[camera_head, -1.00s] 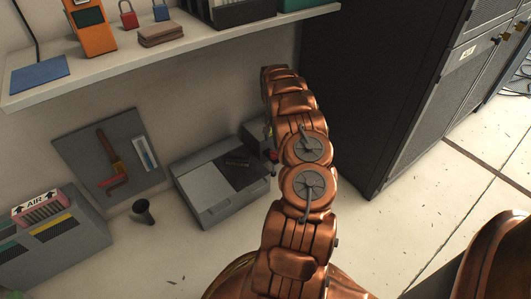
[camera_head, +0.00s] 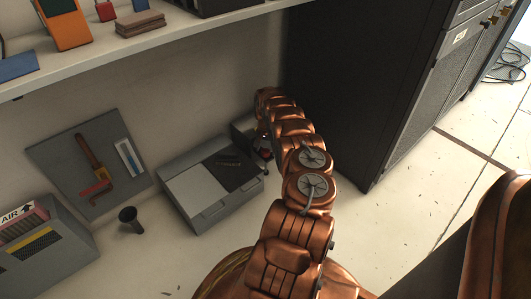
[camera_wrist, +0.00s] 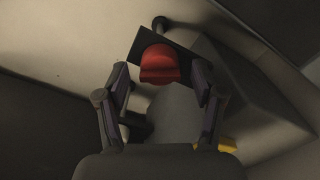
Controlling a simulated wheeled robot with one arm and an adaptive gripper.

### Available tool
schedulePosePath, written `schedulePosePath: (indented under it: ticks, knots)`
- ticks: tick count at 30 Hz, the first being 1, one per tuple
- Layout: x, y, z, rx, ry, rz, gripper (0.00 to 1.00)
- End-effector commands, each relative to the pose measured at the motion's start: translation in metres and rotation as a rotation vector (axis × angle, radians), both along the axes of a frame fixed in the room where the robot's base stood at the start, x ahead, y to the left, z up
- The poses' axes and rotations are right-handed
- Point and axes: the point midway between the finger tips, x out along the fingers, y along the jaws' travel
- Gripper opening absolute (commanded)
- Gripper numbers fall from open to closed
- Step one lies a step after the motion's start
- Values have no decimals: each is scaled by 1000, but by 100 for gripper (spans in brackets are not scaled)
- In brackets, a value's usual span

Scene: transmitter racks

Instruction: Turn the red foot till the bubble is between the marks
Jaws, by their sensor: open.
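In the wrist view, a red rounded knob (camera_wrist: 158,66), which looks like the red foot, sits at a dark plate (camera_wrist: 178,62). My gripper (camera_wrist: 160,82) is open, with one finger on each side of the knob. Gaps show between the knob and both fingers. In the head view, my arm reaches to a small dark object (camera_head: 243,139) by the wall, with a bit of red (camera_head: 264,149) beside it. My arm partly covers this spot. I can make out no bubble or marks there.
A grey case (camera_head: 198,196) with a dark panel lies left of my arm. A dark cup-like object (camera_head: 131,219) and a tool board (camera_head: 65,148) are further left. A black cabinet (camera_head: 350,100) stands close on the right. A shelf (camera_head: 130,50) runs above.

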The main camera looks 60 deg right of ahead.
Motion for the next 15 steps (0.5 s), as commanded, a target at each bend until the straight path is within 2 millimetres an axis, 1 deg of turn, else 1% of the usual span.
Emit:
schedulePosePath:
  ticks: [1, 4, 14, 15]
  knots:
    - [0, 0, -5, 0, 0, 0, 68]
    - [1, 0, -8, 0, 0, 0, 68]
    - [0, 0, -9, 0, 0, 0, 68]
    - [0, 0, -9, 0, 0, 0, 64]
